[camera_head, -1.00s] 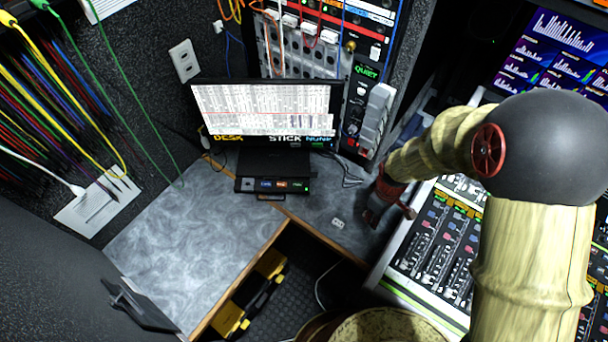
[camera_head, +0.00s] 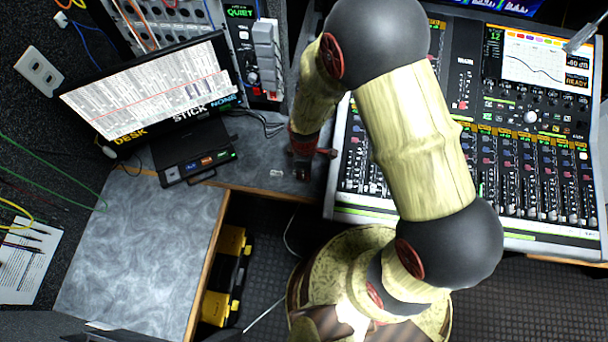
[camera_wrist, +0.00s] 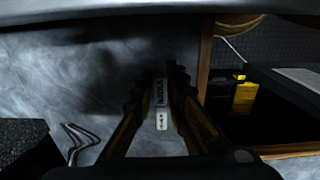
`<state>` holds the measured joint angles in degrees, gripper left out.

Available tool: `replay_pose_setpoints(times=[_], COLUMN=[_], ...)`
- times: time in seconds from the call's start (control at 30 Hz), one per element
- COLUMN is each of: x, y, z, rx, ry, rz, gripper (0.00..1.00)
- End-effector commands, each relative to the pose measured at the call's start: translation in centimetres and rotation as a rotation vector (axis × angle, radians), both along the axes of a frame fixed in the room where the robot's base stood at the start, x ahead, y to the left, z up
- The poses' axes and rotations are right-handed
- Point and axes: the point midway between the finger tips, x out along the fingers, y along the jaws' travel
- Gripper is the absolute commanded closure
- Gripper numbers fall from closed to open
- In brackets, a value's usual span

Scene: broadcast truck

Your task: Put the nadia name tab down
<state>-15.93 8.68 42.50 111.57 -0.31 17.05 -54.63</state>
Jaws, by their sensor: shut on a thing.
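My gripper (camera_head: 302,172) is low over the grey desk (camera_head: 130,235), close to the left edge of the mixing console. In the wrist view its two dark fingers (camera_wrist: 165,82) are shut on the nadia name tab (camera_wrist: 162,92), a narrow grey strip with light upright lettering. A bright white piece with dark marks (camera_wrist: 162,119) shows just below the lettering; I cannot tell whether it is part of the tab. In the head view the tab is hidden by the gripper. A small white piece (camera_head: 276,173) lies on the desk just left of the gripper.
A monitor (camera_head: 155,95) stands on the desk with a black button box (camera_head: 197,165) before it. A yellow and black case (camera_head: 225,275) is below the desk edge. The desk's left part is clear.

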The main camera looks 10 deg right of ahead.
Motion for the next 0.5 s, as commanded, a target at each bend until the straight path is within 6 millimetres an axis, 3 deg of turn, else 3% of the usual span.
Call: replay_pose_setpoints(times=[0.2,0.5], x=[-0.1,0.0], y=[0.0,0.0], z=[-2.9,-3.0], rx=[-0.001,-0.001], ry=[0.003,0.001], rz=[0.0,0.0], gripper=[1.0,1.0])
